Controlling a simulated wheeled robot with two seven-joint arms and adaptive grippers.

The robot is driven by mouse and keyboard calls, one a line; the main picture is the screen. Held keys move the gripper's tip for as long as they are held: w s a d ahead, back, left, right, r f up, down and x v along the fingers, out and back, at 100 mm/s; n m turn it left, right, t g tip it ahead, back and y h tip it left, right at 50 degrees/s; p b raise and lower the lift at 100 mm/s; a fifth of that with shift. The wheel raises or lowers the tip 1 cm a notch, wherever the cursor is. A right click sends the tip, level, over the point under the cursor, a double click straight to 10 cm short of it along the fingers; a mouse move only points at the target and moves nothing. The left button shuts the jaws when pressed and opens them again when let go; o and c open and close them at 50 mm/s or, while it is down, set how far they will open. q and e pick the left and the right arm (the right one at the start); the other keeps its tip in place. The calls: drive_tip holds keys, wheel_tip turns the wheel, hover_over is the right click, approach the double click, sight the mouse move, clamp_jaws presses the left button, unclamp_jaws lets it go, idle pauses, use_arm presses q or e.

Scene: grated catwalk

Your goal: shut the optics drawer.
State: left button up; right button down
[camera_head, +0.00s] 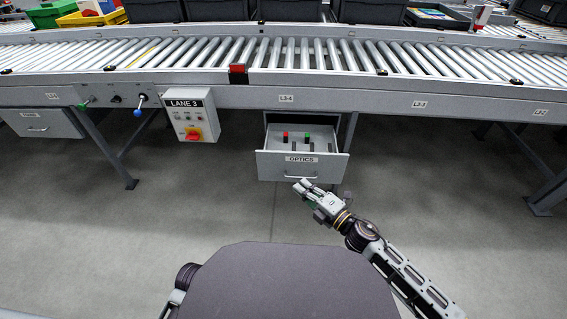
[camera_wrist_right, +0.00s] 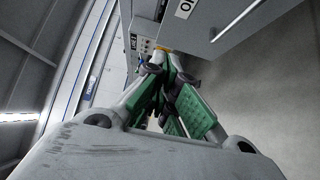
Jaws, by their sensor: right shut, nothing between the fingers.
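The optics drawer (camera_head: 270,168) stands pulled out beneath the roller conveyor, its inside visible from above. Its grey front bears an OPTICS label and a bar handle (camera_head: 300,176). Small red and green-topped items stand inside. My right gripper (camera_head: 299,185) is shut and empty, just in front of the drawer front near the handle; I cannot tell whether it touches. In the right wrist view the gripper's fingers (camera_wrist_right: 168,62) point toward the drawer front (camera_wrist_right: 215,18), part of which shows at the top. My left gripper is not in view.
A LANE 3 control box (camera_head: 190,115) hangs left of the drawer. Another drawer (camera_head: 40,124) is at far left. Support legs (camera_head: 545,195) stand right. The floor in front is clear.

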sight(274, 154)
drive_tip(key=shift+w+a, duration=0.1)
drive_tip(key=shift+w, duration=0.05)
